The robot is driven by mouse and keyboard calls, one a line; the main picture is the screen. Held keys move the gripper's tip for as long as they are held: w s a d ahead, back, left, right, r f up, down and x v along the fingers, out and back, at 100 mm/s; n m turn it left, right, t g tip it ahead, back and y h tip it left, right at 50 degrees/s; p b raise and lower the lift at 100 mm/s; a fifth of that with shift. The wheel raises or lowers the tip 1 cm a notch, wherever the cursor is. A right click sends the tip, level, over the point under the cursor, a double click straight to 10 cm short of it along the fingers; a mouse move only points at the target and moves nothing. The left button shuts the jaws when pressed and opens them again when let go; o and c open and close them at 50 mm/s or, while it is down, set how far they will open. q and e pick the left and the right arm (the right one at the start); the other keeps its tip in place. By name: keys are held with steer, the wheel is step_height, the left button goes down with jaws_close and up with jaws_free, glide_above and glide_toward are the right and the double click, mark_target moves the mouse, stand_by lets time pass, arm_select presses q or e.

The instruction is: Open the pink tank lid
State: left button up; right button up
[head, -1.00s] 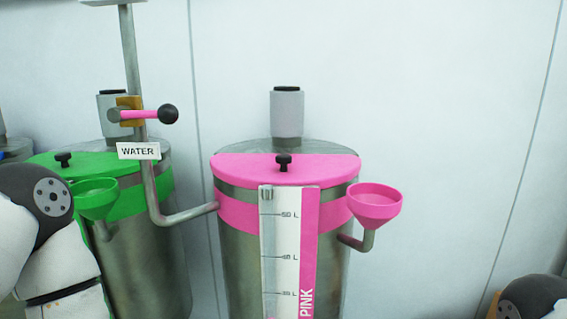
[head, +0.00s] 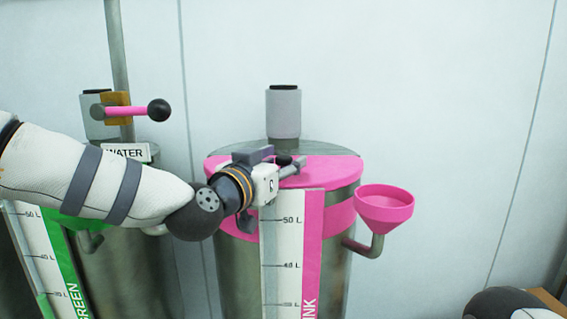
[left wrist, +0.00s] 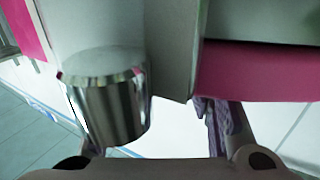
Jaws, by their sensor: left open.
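The pink tank (head: 332,260) stands in the middle of the head view. Its half-round pink lid (head: 335,171) lies flat on top, shut. My left gripper (head: 293,166) is over the lid's front left part and covers the spot of the black knob. Whether it touches the knob cannot be told. The left wrist view shows the open gripper (left wrist: 165,148) low in the picture, with a shiny metal cylinder (left wrist: 108,105) and a pink surface (left wrist: 258,72) close by. The knob cannot be made out there. My right gripper is out of view.
A pink funnel (head: 384,206) sticks out at the tank's right. A level scale (head: 282,255) runs down its front. The pink-handled valve (head: 130,111) and WATER sign (head: 124,152) are at the left, above the green tank's scale (head: 45,255).

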arm_select(q)
steer(key=shift+w+d+r, duration=0.1)
steer(key=shift+w+d, duration=0.25)
steer(key=shift+w, duration=0.25)
jaws_close()
